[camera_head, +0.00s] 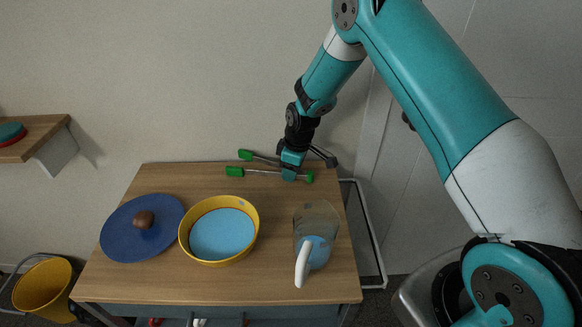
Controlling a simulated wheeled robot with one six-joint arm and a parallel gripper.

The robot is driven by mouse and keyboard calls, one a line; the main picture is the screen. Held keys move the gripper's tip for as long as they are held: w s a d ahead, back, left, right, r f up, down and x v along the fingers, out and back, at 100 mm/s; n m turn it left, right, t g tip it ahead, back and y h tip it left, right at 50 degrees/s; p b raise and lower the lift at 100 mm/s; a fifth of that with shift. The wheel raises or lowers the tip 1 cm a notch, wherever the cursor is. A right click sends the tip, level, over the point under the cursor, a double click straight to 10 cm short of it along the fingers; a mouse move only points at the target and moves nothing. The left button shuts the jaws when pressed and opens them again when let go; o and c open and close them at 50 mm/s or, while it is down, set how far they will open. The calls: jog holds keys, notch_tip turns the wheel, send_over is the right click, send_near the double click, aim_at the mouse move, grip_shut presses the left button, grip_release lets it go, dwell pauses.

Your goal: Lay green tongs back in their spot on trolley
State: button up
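The green tongs (236,171) show near the back edge of the wooden-topped trolley (160,284), with green ends and thin grey arms. Two green ends show left of my gripper and one green end shows right of it. My gripper (290,174) points down at the back right of the trolley and overlaps the right part of the tongs. It hides where the arms of the tongs cross it. I cannot tell whether its fingers are closed on the tongs, or whether the tongs touch the trolley top.
A blue lid (118,236) with a brown knob lies at the left of the trolley top. A yellow pan (252,241) with a light blue inside stands in the middle. A clear jug (316,222) with a white handle stands at right. A yellow bucket (43,290) is at lower left.

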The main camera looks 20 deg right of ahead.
jog(key=o, duration=0.6)
jog(key=shift+c, duration=0.2)
notch_tip(320, 180, up, 11)
jog(key=s+d+b, duration=0.1)
jog(key=b, duration=0.2)
jog(key=s+a+r+y, duration=0.1)
jog(key=s+a+r, duration=0.4)
jog(key=s+r, duration=0.3)
jog(key=s+a+r+m, duration=0.1)
jog(key=s+a+r, duration=0.1)
jog(key=s, duration=0.6)
jog(key=s+a+r+m+y, duration=0.1)
jog(key=s+a+r, duration=0.1)
jog(key=s, duration=0.6)
jog(key=s+a+r+g, duration=0.1)
jog(key=s+a+r, duration=0.1)
jog(key=s, duration=0.6)
jog(key=shift+a+r+m+y, duration=0.4)
jog(key=shift+r, duration=0.05)
